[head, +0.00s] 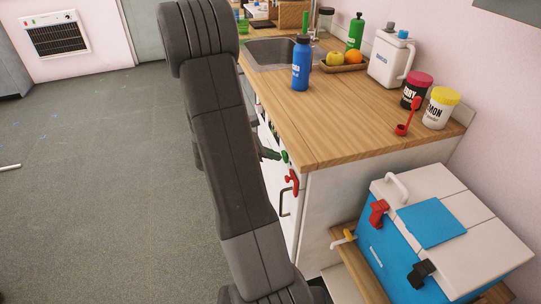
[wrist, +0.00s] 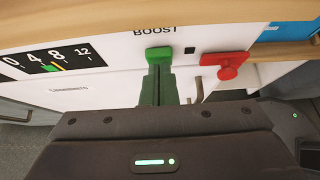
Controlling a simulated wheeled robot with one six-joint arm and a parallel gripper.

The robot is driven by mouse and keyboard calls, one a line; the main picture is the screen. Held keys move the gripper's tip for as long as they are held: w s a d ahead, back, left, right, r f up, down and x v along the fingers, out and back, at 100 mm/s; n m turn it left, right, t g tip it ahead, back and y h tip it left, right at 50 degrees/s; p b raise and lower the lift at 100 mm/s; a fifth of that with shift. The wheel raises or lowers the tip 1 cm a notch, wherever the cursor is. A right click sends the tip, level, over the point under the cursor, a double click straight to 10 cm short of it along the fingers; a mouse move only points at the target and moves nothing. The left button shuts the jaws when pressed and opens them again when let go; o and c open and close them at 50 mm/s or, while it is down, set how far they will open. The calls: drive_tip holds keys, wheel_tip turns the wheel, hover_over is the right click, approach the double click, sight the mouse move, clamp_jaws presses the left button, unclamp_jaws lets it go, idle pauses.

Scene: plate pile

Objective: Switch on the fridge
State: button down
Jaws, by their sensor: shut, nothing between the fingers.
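A white panel (wrist: 112,55) under the counter edge carries a green switch (wrist: 160,53) below the word BOOST. A small dark square (wrist: 190,50) sits right of it, then a red handle (wrist: 226,64). A black scale (wrist: 48,60) marked 0 to 12 has a green pointer near 4 to 8. My gripper (wrist: 159,72) is shut and empty, its tips right at the green switch; I cannot tell whether they touch. In the head view, my gripper (head: 270,154) is beside the green switch (head: 284,156), above the red handle (head: 291,180). No fridge label is readable.
The wooden counter (head: 350,120) holds a blue bottle (head: 301,64), a white jug (head: 390,58) and two lidded tubs. A blue and white cool box (head: 425,240) stands at the right. Open floor (head: 90,180) lies left; my arm hides part of the cabinet front.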

drive_tip(key=shift+d+r+y+p, duration=0.2)
drive_tip(key=shift+d+y+p, duration=0.2)
drive_tip(key=shift+p, duration=0.3)
drive_tip(key=shift+r, duration=0.15)
drive_tip(key=shift+r+p, duration=0.65)
drive_tip(key=shift+r, duration=0.05)
drive_tip(key=shift+w, duration=0.1)
